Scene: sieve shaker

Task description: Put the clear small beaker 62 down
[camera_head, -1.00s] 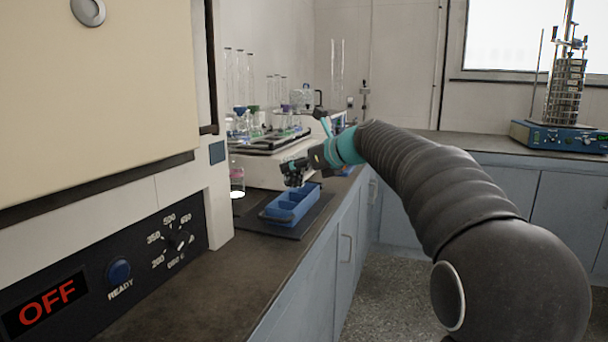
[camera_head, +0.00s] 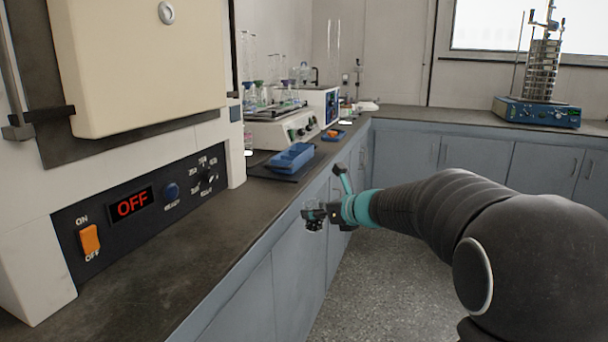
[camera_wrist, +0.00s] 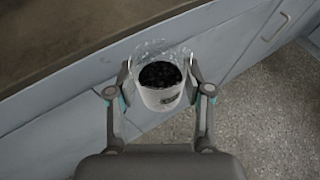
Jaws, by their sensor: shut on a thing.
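The clear small beaker (camera_wrist: 160,92) is between the fingers of my gripper (camera_wrist: 160,84) in the wrist view, with dark granular contents inside. The gripper is shut on its sides. In the head view my gripper (camera_head: 314,216) is out beyond the worktop's front edge, before the cabinet doors and above the floor. The beaker (camera_head: 314,225) shows there only as a small, unclear shape at the fingers.
The dark worktop (camera_head: 215,222) has a bare stretch before the furnace (camera_head: 130,190). A blue tray (camera_head: 292,158) lies on a dark mat farther back. A shaker with glassware (camera_head: 283,127) stands behind it. The sieve shaker (camera_head: 538,110) is on the far counter.

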